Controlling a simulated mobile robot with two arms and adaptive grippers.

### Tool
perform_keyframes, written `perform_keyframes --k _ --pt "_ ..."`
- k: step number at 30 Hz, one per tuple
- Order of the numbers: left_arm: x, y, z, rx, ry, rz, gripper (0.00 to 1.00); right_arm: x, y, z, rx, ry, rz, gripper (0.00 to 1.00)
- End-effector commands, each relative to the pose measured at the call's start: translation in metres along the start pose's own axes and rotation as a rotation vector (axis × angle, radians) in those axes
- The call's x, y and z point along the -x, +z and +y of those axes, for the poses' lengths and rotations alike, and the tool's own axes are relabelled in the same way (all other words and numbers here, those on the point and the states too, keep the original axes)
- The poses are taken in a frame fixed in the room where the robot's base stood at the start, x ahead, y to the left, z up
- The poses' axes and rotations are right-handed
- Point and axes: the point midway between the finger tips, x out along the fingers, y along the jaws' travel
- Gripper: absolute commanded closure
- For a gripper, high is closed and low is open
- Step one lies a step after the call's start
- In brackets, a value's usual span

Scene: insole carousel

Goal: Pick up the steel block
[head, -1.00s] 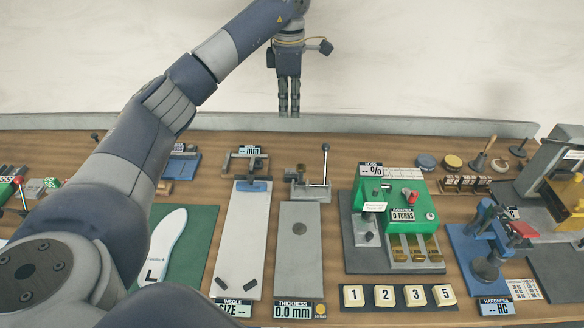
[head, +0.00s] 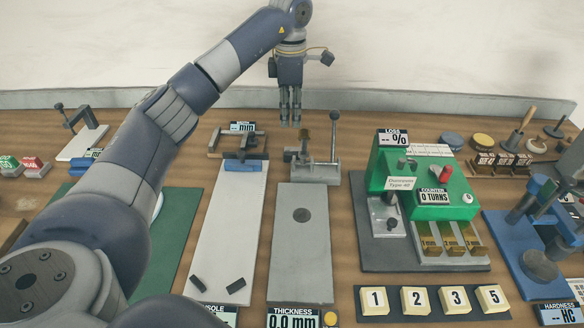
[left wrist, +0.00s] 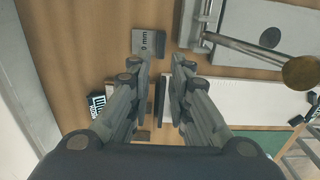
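My left gripper (head: 290,122) hangs fingers down over the back edge of the bench, behind the thickness gauge. Its two fingers stand apart with nothing between them, as the left wrist view (left wrist: 160,62) also shows. I cannot make the block out clearly in the head view. My right gripper is not in view.
The thickness gauge (head: 302,250) with its upright lever (head: 334,145) stands close by. The insole size board (head: 228,225) is left of it, the green tester (head: 430,185) right. A low grey ledge (head: 420,98) runs along the back.

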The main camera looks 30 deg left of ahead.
Motion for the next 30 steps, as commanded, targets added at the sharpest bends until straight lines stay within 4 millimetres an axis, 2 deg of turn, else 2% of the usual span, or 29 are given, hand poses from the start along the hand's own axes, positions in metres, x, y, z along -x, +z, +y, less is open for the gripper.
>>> perform_keyframes --k 2,12,17,25,30 --pt "-0.008 0.000 0.000 0.000 0.000 0.000 0.82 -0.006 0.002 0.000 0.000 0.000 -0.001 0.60" --pt "-0.054 0.000 -0.001 0.000 -0.003 0.001 0.82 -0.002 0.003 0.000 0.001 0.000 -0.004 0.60" --pt "-0.064 0.000 -0.001 0.000 -0.001 0.000 0.82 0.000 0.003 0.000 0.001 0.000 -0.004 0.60" --pt "-0.101 0.002 -0.003 0.000 -0.003 0.001 0.82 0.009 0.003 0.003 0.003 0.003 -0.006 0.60" --pt "-0.113 0.002 -0.002 0.000 0.000 0.000 0.82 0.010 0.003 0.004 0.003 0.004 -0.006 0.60"
